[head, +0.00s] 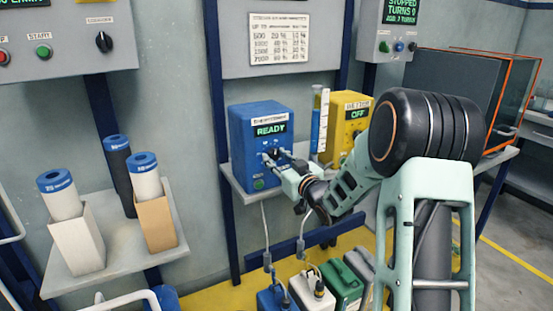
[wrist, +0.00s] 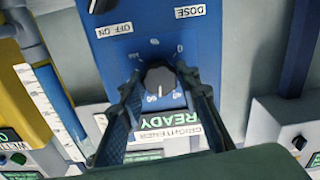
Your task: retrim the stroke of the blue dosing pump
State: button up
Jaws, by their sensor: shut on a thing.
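The blue dosing pump (head: 240,135) stands on a wall shelf, its display reading READY. In the wrist view its front (wrist: 175,35) appears upside down, with a numbered dial and labels DOSE and OFF ON. My gripper (head: 275,157) is at the pump's front in the head view. In the wrist view its fingers stand on both sides of the dark round stroke knob (wrist: 158,78), and it is shut on that knob. The knob's exact setting is too small to read. The gripper hides part of the pump's front in the head view.
A yellow pump (head: 352,112) reading OFF stands to the right, with a blue-filled graduated tube (head: 321,120) between. A printed chart (head: 279,40) hangs above. Canisters, including a green one (head: 342,287), stand below. Blue-capped cylinders (head: 147,178) stand on the left shelf.

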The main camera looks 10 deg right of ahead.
jog(key=o, duration=1.2)
jog(key=shift+c, duration=0.2)
jog(key=shift+s, duration=0.1)
jog(key=v, duration=1.2)
